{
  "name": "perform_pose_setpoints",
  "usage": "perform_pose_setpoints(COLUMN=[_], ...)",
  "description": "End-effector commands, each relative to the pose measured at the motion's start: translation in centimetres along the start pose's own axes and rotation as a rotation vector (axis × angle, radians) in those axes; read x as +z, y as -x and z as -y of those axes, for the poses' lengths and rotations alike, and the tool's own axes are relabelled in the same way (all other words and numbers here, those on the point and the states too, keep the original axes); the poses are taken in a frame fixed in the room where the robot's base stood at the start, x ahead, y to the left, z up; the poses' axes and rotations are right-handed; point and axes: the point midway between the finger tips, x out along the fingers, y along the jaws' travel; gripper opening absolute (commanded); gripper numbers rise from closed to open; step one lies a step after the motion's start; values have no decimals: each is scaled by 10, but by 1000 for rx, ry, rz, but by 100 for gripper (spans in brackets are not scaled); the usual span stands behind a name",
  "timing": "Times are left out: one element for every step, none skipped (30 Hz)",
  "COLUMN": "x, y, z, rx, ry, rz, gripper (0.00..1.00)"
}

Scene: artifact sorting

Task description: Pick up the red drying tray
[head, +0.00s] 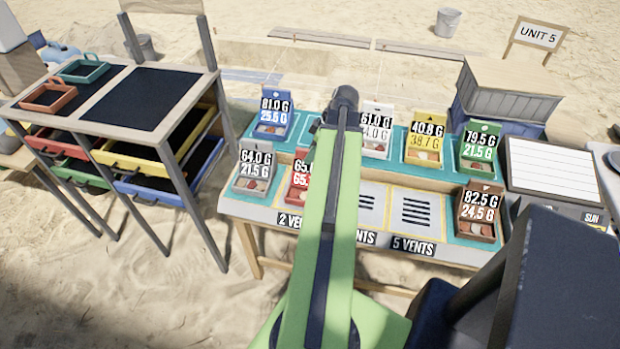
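A small orange-red tray (60,103) with a handle sits on the dark top of the wooden rack (138,125) at the left. A larger red tray (52,146) is in the upper left slot of that rack, with its front edge showing; most of it is hidden under the rack top. My arm reaches forward through the middle of the picture. The dark end of the arm, at my gripper (345,100), is over the sorting table, well to the right of both trays. Its fingers cannot be made out.
A green tray (84,80) is beside the orange-red one; green, yellow (128,161) and blue (150,192) trays fill other rack slots. The sorting table (262,212) holds several labelled sample boxes, partly hidden by my arm. A whiteboard (552,172) stands at right. Sand lies between rack and table.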

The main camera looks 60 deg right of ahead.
Motion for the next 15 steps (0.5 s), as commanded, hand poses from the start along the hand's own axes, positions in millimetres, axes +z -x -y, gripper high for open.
perform_pose_setpoints(x=[0,1,1,1,1,2,2,2,2,2,2,2,2,2,1], y=[-1,-2,-2,-3,-3,-4,-4,-4,-4,-4,-4,-4,-4,-4,-4], z=[0,0,0,0,0,0,0,0,0,0,0,0,0,0,0], rx=[0,0,0,0,0,0,0,0,0,0,0,0,0,0,0], ry=[0,0,0,0,0,0,0,0,0,1,1,1,1,1,1], rz=[0,0,0,0,0,0,0,0,0,0,0,0,0,0,0], gripper=[40,40,40,40,40,40,40,40,40,40,40,40,40,40,40])
